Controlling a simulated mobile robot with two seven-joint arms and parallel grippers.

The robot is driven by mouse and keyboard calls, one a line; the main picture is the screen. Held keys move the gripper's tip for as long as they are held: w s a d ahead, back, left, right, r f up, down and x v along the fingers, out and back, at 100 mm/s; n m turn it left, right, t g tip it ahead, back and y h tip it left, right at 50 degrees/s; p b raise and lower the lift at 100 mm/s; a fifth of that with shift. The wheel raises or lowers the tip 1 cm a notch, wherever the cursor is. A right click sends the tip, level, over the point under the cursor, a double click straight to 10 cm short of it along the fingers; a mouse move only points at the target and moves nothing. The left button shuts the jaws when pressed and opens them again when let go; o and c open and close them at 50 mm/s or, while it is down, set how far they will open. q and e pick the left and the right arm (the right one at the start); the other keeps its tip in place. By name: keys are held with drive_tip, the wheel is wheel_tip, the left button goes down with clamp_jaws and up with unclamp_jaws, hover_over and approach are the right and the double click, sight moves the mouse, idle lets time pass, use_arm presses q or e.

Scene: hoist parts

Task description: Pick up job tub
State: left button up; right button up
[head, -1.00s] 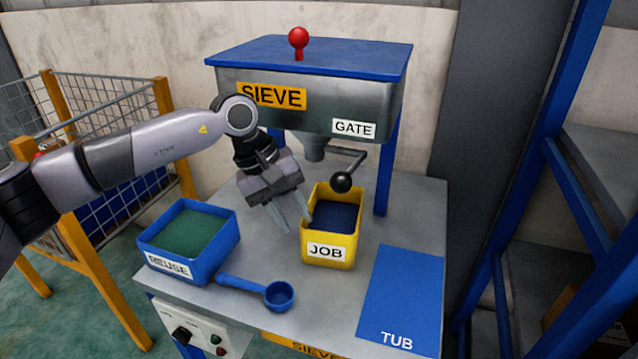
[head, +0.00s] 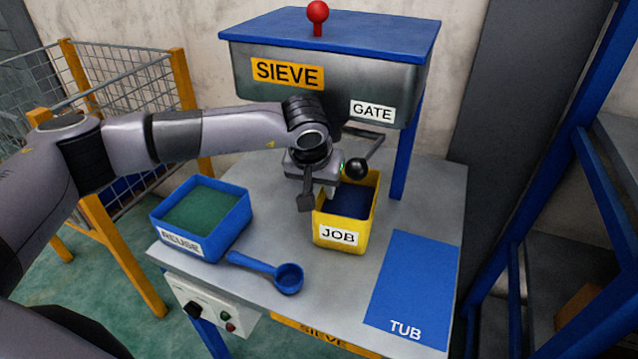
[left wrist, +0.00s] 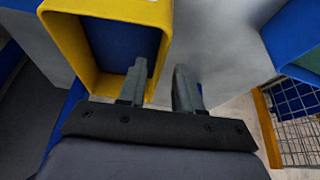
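The yellow job tub (head: 342,237) stands on the grey bench under the sieve, with dark blue inside. In the left wrist view the tub (left wrist: 58,45) is at the upper left. My left gripper (head: 318,199) is at the tub's left wall, its fingers pointing down. In the left wrist view the gripper (left wrist: 159,68) is open, one finger over the tub's inside and the other outside, with the wall between them. A gap shows between the fingers; I cannot tell whether either touches the wall. My right gripper is not in view.
The blue reuse tub (head: 240,222) with green contents and a blue scoop (head: 288,279) are left of the job tub. The gate lever's black knob (head: 355,169) hangs close above the job tub. The blue TUB mat (head: 415,280) on the right is bare.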

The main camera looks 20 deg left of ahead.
sight(322, 201)
use_arm(q)
drive_tip(key=x, duration=0.6)
drive_tip(key=shift+w+f, duration=0.15)
drive_tip(key=shift+f, duration=0.2)
clamp_jaws()
idle(1.1)
